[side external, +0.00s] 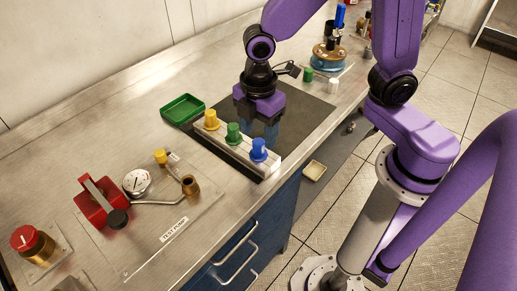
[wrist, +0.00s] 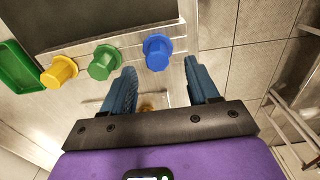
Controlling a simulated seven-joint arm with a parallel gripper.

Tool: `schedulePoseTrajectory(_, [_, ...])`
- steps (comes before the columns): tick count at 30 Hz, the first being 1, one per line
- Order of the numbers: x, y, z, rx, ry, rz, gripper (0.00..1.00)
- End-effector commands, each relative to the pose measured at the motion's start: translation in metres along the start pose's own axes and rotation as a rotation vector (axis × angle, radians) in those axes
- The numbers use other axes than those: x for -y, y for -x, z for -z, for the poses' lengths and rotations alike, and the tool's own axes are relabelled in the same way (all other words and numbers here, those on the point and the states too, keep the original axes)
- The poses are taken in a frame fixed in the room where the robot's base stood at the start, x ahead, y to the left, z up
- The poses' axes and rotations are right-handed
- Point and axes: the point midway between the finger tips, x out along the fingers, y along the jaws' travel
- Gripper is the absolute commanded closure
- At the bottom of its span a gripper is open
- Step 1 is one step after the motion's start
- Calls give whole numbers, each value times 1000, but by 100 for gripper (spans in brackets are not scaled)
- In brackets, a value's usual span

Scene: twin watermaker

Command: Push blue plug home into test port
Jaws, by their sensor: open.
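The blue plug (side external: 258,150) stands upright at the right end of a pale rack (side external: 214,146), beside a green plug (side external: 233,133) and a yellow plug (side external: 211,119). In the wrist view the blue plug (wrist: 157,52) shows just beyond the gap between my fingertips. My gripper (side external: 259,136) is open and empty, pointing down behind the rack in the side view; its two blue fingers (wrist: 160,68) are spread apart. The test port, a brass fitting (side external: 189,185), rises from a labelled plate (side external: 173,230) at the front left, away from my gripper.
A green tray (side external: 182,108) lies left of the dark mat (side external: 300,118). The counter's front edge is close to the rack's right end.

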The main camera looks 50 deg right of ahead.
Motion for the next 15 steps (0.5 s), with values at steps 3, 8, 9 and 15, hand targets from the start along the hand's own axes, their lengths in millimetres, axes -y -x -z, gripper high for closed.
schedulePoseTrajectory(3, [-1,-15,-3,5,-1,4,40])
schedulePoseTrajectory(8, [-2,-35,-4,5,0,4,40])
schedulePoseTrajectory(9, [-2,-38,-3,4,0,3,40])
schedulePoseTrajectory(15, [-2,-48,-3,2,1,2,40])
